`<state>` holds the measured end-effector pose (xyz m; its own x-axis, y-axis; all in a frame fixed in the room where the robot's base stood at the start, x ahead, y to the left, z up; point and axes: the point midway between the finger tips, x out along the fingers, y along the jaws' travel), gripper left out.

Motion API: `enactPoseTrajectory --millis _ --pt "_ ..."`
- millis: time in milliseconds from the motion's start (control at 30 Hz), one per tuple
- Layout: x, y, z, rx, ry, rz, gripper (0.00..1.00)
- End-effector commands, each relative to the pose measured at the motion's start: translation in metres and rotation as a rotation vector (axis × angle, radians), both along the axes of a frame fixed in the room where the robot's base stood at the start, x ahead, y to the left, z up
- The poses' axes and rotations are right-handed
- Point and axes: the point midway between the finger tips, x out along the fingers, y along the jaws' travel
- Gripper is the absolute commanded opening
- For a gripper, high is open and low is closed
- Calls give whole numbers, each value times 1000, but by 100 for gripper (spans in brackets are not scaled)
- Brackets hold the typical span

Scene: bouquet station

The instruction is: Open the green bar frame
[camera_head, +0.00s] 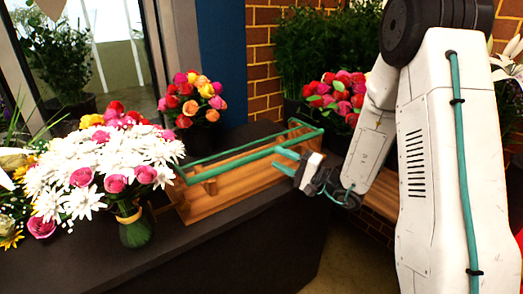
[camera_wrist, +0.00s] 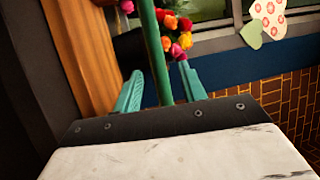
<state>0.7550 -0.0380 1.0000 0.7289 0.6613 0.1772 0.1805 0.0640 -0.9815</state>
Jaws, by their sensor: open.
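The green bar frame (camera_head: 235,164) lies over a wooden tray (camera_head: 238,183) on the dark counter. Its long front bar runs above the tray's near side. My gripper (camera_head: 278,159) is at the right part of that front bar, coming from the right, with its two green fingers apart. In the wrist view the green bar (camera_wrist: 155,50) passes between the open fingers (camera_wrist: 160,88). Whether the fingers touch the bar I cannot tell. Nothing is held.
A large bouquet of white and pink flowers (camera_head: 95,165) stands left of the tray. Bunches of colourful roses (camera_head: 192,97) and pink and red roses (camera_head: 337,95) stand behind. A brick wall (camera_head: 262,75) is at the back. The counter's front (camera_head: 250,255) drops to the floor.

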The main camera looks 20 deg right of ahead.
Motion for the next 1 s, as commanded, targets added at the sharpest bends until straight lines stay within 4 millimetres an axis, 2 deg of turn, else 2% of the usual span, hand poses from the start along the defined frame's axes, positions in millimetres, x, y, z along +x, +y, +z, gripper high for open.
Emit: enactPoseTrajectory --millis 133,533,933,1000 --pt "10 1 -2 0 -5 -25 41" --pt "53 40 9 0 -5 -23 41" --pt "61 46 11 1 -4 -23 41" --pt "60 45 11 1 -4 -23 22"
